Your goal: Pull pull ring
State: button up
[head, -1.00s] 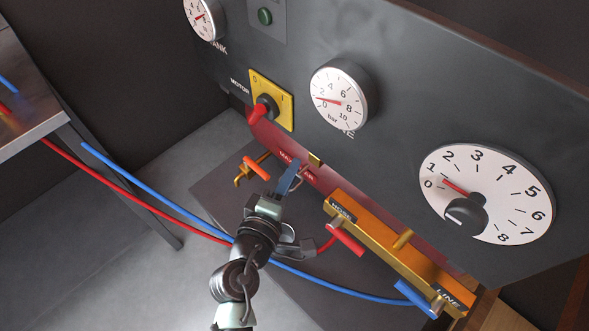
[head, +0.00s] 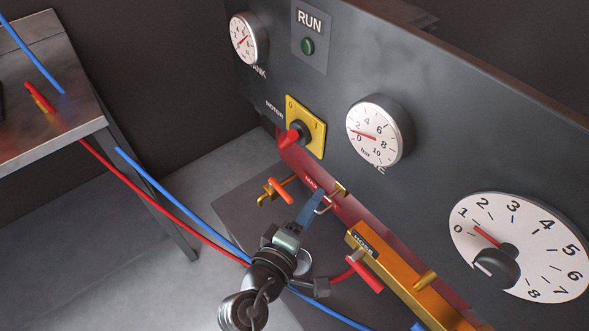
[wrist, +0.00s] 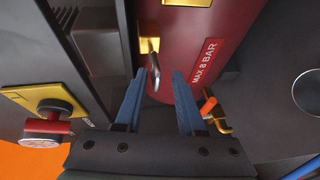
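The pull ring (wrist: 153,82) is a small grey metal loop hanging from a brass fitting (wrist: 149,45) on the red tank (wrist: 205,40). In the head view the ring (head: 326,206) shows beside my blue fingers, partly hidden. My gripper (wrist: 160,75) is open, with one blue finger on each side of the ring in the wrist view. The ring's lower end lies between the fingertips, and I see no finger closed on it. In the head view my gripper (head: 316,199) reaches up to the tank from below.
A brass valve with an orange handle (head: 281,190) is close by on the left. A brass manifold (head: 400,290) with a red lever (head: 365,274) lies to the right. The panel has a yellow motor switch (head: 305,126) and gauges (head: 374,134). Red and blue hoses (head: 185,212) cross behind my arm.

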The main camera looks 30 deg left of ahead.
jog(key=s+r+b, duration=0.1)
jog(key=s+r, duration=0.1)
jog(key=s, duration=0.9)
jog(key=shift+s+d, duration=0.2)
jog(key=shift+d, duration=0.1)
